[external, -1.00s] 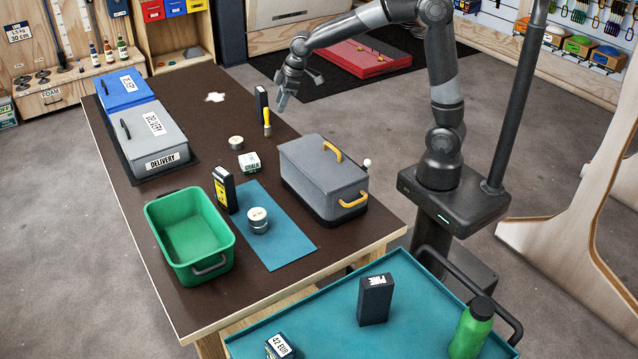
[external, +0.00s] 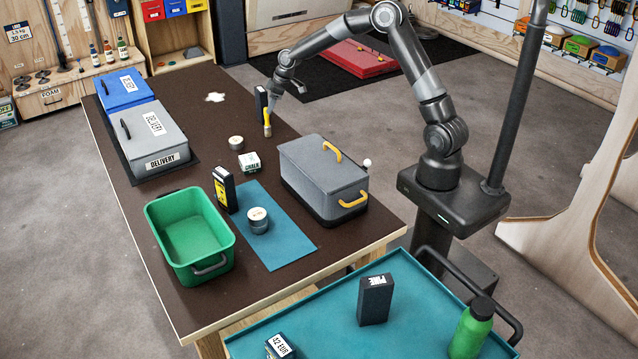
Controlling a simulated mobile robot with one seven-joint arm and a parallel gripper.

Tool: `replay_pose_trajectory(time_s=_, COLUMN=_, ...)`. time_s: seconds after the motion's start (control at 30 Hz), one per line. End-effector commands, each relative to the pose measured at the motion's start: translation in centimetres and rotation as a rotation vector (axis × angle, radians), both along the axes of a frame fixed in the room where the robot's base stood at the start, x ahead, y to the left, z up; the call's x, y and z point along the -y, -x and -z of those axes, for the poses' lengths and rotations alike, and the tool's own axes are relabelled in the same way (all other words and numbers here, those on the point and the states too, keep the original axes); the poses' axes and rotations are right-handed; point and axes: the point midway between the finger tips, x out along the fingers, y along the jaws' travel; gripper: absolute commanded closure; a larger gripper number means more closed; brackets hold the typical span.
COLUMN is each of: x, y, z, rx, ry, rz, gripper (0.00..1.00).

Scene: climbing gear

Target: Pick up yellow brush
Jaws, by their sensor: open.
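The yellow brush (external: 267,124) is at the far right edge of the brown table, beside a tall dark box (external: 260,103). Its yellow handle points up and its tan end points down. My gripper (external: 270,101) is open and right at the upper part of the brush. The fingers are small here and partly overlap the brush, so I cannot tell whether they touch it.
A grey box with yellow handles (external: 322,178) stands on the near right of the table (external: 200,128). A chalk box (external: 249,162), round tins, a green bin (external: 160,222) and delivery boxes stand further left.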

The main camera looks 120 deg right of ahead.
Motion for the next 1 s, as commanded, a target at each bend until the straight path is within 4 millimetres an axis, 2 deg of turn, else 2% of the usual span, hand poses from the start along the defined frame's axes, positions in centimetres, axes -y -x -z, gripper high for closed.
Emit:
replay_pose_trajectory(time_s=0.17, x=0.2, y=-0.6, z=1.3, rx=-0.001, ry=0.0, rz=-0.001, gripper=0.54)
replay_pose_trajectory(time_s=0.43, x=1.0, y=-1.9, z=4.5, rx=-0.001, ry=0.0, rz=-0.001, gripper=0.54)
replay_pose_trajectory(time_s=0.73, x=1.1, y=-2.1, z=5.0, rx=-0.001, ry=0.001, rz=0.0, gripper=0.54)
replay_pose_trajectory(time_s=1.0, x=1.1, y=-2.1, z=5.0, rx=-0.001, ry=0.001, rz=-0.001, gripper=0.75)
